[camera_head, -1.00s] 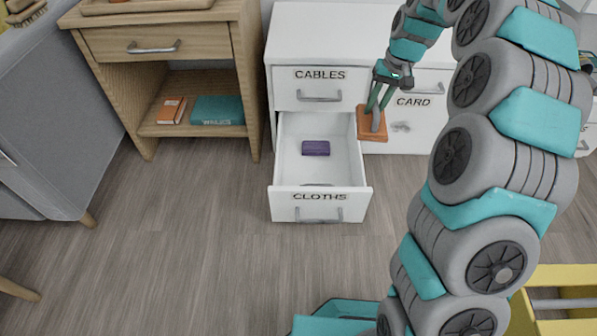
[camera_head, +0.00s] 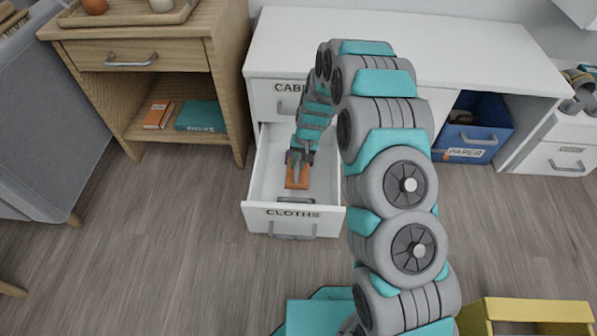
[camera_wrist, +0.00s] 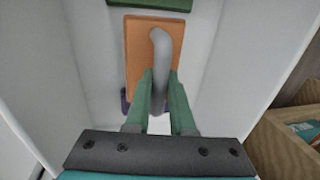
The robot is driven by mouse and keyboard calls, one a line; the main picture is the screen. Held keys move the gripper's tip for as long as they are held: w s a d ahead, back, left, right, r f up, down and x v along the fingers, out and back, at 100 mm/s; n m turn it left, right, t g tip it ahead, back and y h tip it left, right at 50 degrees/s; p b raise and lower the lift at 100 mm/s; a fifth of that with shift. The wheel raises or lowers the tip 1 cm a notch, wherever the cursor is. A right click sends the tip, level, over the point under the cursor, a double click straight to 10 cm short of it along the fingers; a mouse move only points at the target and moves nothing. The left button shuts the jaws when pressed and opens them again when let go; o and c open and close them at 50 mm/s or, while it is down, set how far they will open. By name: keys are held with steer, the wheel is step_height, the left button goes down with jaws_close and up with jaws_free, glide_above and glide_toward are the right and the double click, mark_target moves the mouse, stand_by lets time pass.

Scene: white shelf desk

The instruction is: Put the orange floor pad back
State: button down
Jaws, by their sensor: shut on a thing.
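The orange floor pad (camera_head: 303,181) is a flat orange block with a grey handle, inside the open drawer labelled CLOTHS (camera_head: 293,222). My gripper (camera_head: 297,165) is shut on its grey handle. In the wrist view the pad (camera_wrist: 140,50) lies flat-side down between the pale drawer walls, with my green fingers (camera_wrist: 158,92) at the handle (camera_wrist: 160,50). A purple item (camera_wrist: 125,101) is mostly hidden beneath or behind the pad. I cannot tell whether the pad touches the drawer floor.
A dark green item (camera_wrist: 150,3) lies near the drawer's front wall, close to the pad. The drawer walls stand close on both sides. A wooden cabinet (camera_head: 227,90) with books stands to the left. A blue bin labelled PAPER (camera_head: 480,130) stands under the desk at right.

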steer(key=shift+f, duration=2.2)
steer(key=shift+f+b, duration=0.2)
steer(key=shift+b, duration=0.1)
steer(key=c, duration=0.8)
jaws_free()
steer(key=shift+o, duration=0.2)
steer(key=shift+r, duration=0.15)
